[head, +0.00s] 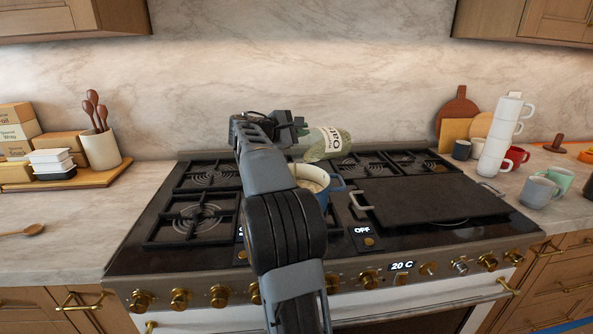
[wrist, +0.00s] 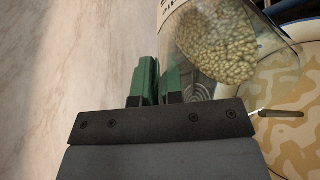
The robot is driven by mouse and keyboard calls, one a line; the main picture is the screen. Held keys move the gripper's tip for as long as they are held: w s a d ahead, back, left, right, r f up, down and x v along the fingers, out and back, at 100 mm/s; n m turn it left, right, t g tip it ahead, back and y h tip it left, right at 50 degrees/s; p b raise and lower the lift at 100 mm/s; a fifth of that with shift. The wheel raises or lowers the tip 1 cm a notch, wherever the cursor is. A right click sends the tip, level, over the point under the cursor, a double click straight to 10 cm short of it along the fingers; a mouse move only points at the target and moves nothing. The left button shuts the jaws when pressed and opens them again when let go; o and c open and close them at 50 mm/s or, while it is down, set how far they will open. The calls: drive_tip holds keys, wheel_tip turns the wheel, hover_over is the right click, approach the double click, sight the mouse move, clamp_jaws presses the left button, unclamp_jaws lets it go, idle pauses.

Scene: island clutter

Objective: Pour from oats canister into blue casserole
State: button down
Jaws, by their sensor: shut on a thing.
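The oats canister (head: 328,143) is a clear jar with a white label. My gripper (head: 296,126) is shut on it and holds it tipped on its side above the stove. In the wrist view the canister (wrist: 222,42) shows pale grains gathered inside, beside the green fingers (wrist: 160,82). The blue casserole (head: 322,195) stands on the stove just below the canister, partly hidden behind my arm. In the wrist view its cream rim (wrist: 262,72) shows at the right, with a blotchy tan surface inside. I cannot tell whether grains are falling.
A black griddle (head: 430,200) with metal handles covers the right burners. Stacked white cups (head: 495,140) and loose mugs (head: 538,190) stand on the right counter. A utensil crock (head: 100,148) and boxes (head: 15,130) are at the left. The left burners (head: 195,215) are bare.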

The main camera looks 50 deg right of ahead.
drive_tip(key=shift+d+r+p, duration=0.2)
drive_tip(key=shift+r+p, duration=0.1)
drive_tip(key=shift+p, duration=0.7)
drive_tip(key=shift+f, duration=0.15)
drive_tip(key=shift+a+f+b, duration=0.15)
drive_tip(key=shift+f+b, duration=0.15)
drive_tip(key=shift+b, duration=0.55)
drive_tip(key=f+b, duration=0.1)
drive_tip(key=b, duration=0.1)
drive_tip(key=shift+a+h+b, duration=0.3)
drive_tip(key=shift+a+h, duration=0.05)
drive_tip(key=shift+h, duration=0.05)
drive_tip(key=r+p, duration=0.1)
drive_tip(key=p, duration=0.1)
drive_tip(key=r+p, duration=0.1)
drive_tip(key=shift+d+y+p, duration=0.25)
drive_tip(key=shift+y+p, duration=0.05)
drive_tip(key=shift+p, duration=0.05)
drive_tip(key=p, duration=0.2)
drive_tip(key=d+r+y+p, duration=0.1)
drive_tip(key=p, duration=0.2)
drive_tip(key=shift+s+r+y, duration=0.1)
drive_tip(key=shift+r+y, duration=0.15)
drive_tip(key=shift+y, duration=0.05)
drive_tip(key=shift+d+p, duration=0.15)
drive_tip(key=shift+p, duration=0.45)
drive_tip(key=shift+f, duration=0.15)
